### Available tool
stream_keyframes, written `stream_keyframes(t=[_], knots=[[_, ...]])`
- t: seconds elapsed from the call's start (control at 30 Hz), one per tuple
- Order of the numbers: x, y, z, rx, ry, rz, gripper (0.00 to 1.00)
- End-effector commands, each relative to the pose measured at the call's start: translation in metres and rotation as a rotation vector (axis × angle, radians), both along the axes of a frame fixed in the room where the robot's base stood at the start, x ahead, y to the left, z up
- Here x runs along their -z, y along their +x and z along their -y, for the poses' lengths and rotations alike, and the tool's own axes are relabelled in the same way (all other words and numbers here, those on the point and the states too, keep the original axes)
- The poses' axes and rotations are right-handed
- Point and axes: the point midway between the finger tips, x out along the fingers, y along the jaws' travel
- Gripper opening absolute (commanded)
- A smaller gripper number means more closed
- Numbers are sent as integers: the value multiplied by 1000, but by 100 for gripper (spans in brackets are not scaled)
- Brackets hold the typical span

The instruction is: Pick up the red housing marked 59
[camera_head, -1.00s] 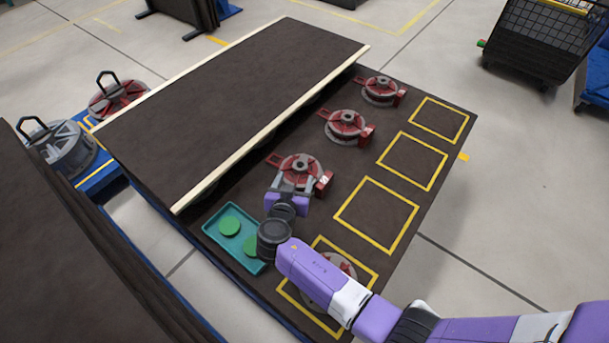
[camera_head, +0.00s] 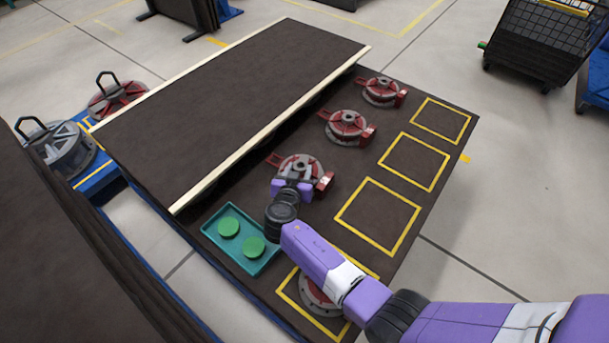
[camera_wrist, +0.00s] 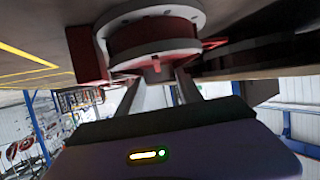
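The nearest red-and-grey housing (camera_head: 301,166) sits on the dark table, with red arms at its sides and a small pale label on its right block; I cannot read the number. My gripper (camera_head: 292,184) is at its near side, low over the table. In the wrist view, which shows the scene upside down, the housing (camera_wrist: 152,38) fills the top middle. The two fingers of my gripper (camera_wrist: 168,88) stand apart, pointing at it, with a small red tab between or just beyond their tips. I cannot tell whether they touch it.
Two similar housings (camera_head: 346,127) (camera_head: 381,91) stand farther back in the row. Another (camera_head: 318,292) lies partly under my arm in a yellow square. A teal tray (camera_head: 268,262) with two green discs is at the left. Empty yellow squares (camera_head: 378,217) line the right.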

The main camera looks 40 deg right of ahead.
Motion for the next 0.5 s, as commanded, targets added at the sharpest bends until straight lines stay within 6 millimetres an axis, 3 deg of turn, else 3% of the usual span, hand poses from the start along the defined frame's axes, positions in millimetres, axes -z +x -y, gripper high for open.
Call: stream_keyframes(t=[0.03, 0.13, 0.5], knots=[[0, 0, 0, 0, 0, 0, 21], [0, 0, 0, 0, 0, 0, 1], [-5, 3, 0, -1, -5, 7, 0]])
